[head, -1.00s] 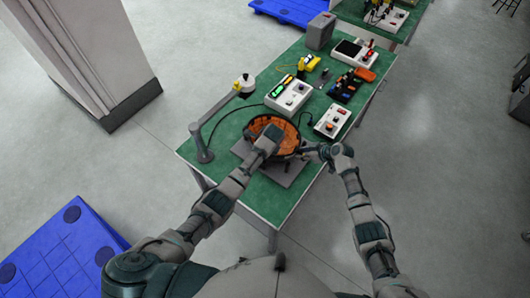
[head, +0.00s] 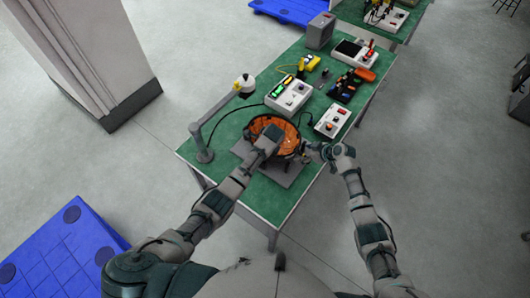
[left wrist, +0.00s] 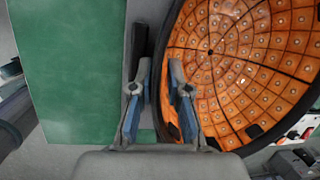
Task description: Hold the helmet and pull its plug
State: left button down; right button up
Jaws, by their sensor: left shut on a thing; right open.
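The helmet (head: 287,128) lies open side up on a grey plate on the green bench, showing an orange lining of tiles and a dark rim. In the left wrist view its lining (left wrist: 240,60) fills the right side. My left gripper (head: 266,141) is shut on the helmet's near rim; in the left wrist view its fingers (left wrist: 158,85) stand either side of the rim. My right gripper (head: 309,150) is open, just right of the helmet at its side. The plug is too small to make out, near or behind the right fingers.
A white box with an orange switch (head: 332,121) stands right of the helmet, with a dark cable beside it. A jointed lamp arm (head: 215,118) stands at left. Several test boxes (head: 290,93) fill the far bench. The near bench corner is clear.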

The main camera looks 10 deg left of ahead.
jog(key=v, duration=1.1)
jog(key=shift+s+d, duration=0.1)
jog(key=shift+f, duration=0.2)
jog(key=c, duration=0.5)
jog(key=x, duration=0.2)
jog(key=shift+a, duration=0.35)
jog(key=c, duration=0.3)
jog(key=shift+f, duration=0.1)
jog(key=shift+w+a, duration=0.1)
jog(key=shift+w, duration=0.15)
jog(key=shift+x, duration=4.5)
